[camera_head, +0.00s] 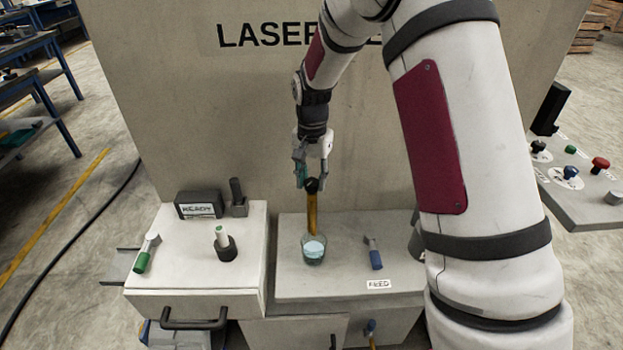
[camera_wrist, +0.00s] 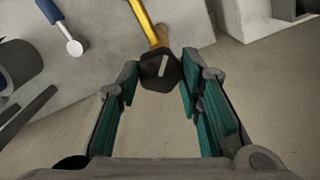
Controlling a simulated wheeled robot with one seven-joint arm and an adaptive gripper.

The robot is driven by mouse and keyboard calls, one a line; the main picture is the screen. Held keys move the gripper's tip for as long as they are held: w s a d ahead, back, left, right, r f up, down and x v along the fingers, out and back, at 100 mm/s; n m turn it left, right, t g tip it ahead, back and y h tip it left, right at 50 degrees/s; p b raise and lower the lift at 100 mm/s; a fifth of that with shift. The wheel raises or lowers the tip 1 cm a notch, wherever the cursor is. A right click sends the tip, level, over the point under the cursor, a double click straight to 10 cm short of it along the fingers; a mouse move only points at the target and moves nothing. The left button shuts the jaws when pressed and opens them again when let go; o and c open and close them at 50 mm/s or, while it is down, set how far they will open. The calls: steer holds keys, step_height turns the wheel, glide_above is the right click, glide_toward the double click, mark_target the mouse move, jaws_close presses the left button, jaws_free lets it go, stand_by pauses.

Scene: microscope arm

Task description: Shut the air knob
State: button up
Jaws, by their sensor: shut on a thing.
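A black, many-sided knob with a pale bar mark (camera_wrist: 160,69) sits at the end of a yellow post (camera_wrist: 145,22); it appears to be the air knob. In the wrist view the bar is slightly tilted from upright. My gripper (camera_wrist: 160,76) has its green-padded fingers on both sides of the knob, shut on it. In the head view my gripper (camera_head: 313,170) reaches down from above onto the dark knob (camera_head: 312,186). The yellow post (camera_head: 312,215) runs down to a clear cup with pale blue contents (camera_head: 313,249); its foot is partly hidden by the cup.
A blue-handled lever (camera_head: 374,255) lies right of the cup. A panel with coloured knobs (camera_head: 590,195) is at right. A tall beige wall (camera_head: 200,130) stands close behind.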

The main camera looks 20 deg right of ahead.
mark_target(312, 182)
steer(key=m, duration=0.4)
steer(key=shift+m, duration=0.3)
steer(key=m, duration=0.5)
steer(key=shift+p, duration=0.35)
steer(key=shift+m, duration=0.3)
steer(key=o, duration=1.2)
steer(key=shift+c, duration=0.2)
step_height(312, 182, up, 12)
